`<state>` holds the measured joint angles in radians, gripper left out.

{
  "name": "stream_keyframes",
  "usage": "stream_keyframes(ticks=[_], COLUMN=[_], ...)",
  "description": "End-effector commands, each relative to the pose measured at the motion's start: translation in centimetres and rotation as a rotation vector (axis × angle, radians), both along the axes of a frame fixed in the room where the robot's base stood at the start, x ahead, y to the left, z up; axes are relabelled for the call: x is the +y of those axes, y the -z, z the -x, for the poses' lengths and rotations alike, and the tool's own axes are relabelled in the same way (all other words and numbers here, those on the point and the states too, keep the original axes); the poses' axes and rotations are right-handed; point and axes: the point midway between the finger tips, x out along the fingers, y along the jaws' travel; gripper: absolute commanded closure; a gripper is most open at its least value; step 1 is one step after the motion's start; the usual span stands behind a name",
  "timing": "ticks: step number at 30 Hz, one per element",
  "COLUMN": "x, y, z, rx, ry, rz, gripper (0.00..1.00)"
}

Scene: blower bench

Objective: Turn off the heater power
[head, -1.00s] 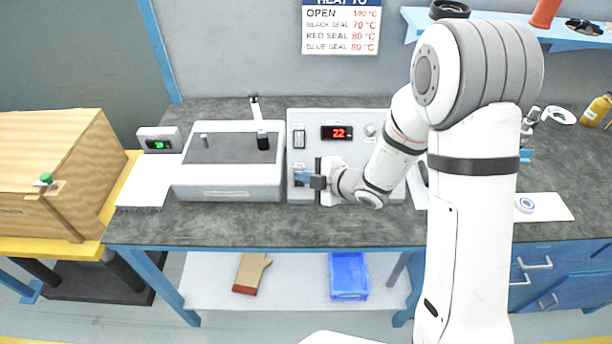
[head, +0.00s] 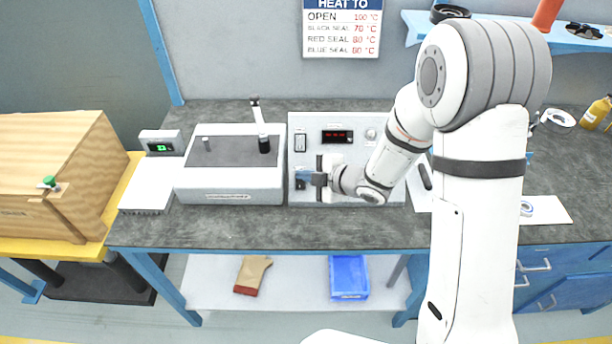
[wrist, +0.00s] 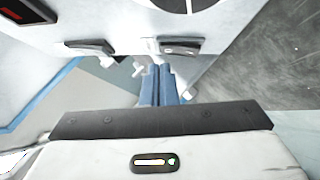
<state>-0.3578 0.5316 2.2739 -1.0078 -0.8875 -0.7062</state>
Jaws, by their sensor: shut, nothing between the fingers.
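The pale control box (head: 345,118) stands on the bench with a red display (head: 337,136), whose marks are too small to read now. An upper dark rocker switch (head: 299,142) and a lower one (head: 300,184) sit at its left side; their labels are unreadable. My gripper (head: 298,174) is shut and empty, its blue fingertips just in front of the lower switch and partly covering it. In the wrist view the shut blue fingers (wrist: 159,85) point at the panel, close to the lower switch (wrist: 180,48). The upper switch (wrist: 88,47) is farther left. I cannot tell whether the fingertips touch.
A grey-white machine (head: 232,185) with a black-handled lever stands just left of the box. A small green-lit meter (head: 160,145) and a wooden case (head: 50,165) are farther left. A knob (head: 370,134) is at the panel's upper right. The front bench strip (head: 270,228) is clear.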

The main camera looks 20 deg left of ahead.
Motion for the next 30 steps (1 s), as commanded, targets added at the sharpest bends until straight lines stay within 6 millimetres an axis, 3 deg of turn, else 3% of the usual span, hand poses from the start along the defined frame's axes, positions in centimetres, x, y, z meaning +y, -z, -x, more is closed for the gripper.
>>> stream_keyframes(ticks=[10,17,30], x=[0.0,-0.6,-7.6], y=[-0.4,-3.6,-8.0], z=[0.2,1.6,3.6], rx=[-0.001,-0.001,-0.002], ry=[-0.001,0.000,0.001], rz=[0.000,-0.001,0.000], gripper=[1.00,1.00,1.00])
